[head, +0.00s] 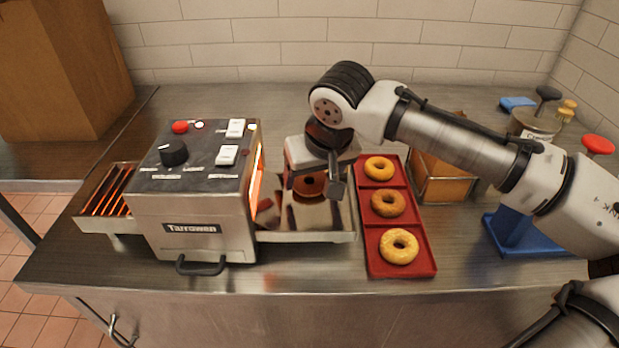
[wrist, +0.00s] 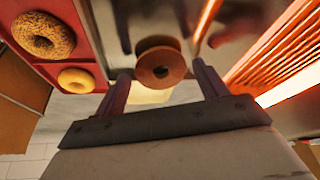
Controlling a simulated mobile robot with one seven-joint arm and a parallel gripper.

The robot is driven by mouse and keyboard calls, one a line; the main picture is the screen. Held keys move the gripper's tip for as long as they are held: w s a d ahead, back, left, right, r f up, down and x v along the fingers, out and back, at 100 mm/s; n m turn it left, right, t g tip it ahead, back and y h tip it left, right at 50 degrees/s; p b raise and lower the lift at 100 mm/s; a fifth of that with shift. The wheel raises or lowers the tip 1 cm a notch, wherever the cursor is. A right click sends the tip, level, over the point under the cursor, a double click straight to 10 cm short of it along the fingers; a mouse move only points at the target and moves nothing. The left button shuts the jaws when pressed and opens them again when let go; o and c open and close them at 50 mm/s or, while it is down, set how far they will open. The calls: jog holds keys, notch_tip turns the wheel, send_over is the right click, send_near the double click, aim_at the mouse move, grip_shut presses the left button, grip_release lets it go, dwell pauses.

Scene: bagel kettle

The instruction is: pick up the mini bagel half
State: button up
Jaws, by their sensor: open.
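In the wrist view the bagel half (wrist: 148,67) lies between and slightly beyond my fingertips, with a gap on both sides. My gripper (head: 315,184) points down over this tray, open and empty. Its two fingers (wrist: 163,78) straddle the line of the bagel half. The gripper partly hides the bagel half in the head view, so its height above the tray is hard to judge.
The toaster (head: 190,195) glows orange close on the left. A red tray (head: 412,265) with three bagels stands close on the right. Farther right are a wooden-sided bin (head: 445,188), a blue stand (head: 515,235) and a container of tools (head: 535,122).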

aim_at(312, 185)
jog(key=shift+x, duration=0.9)
jog(key=shift+c, duration=0.2)
jog(key=c, duration=0.8)
jog(key=shift+o, duration=0.2)
notch_tip(312, 185, up, 20)
jog(key=shift+b, duration=0.4)
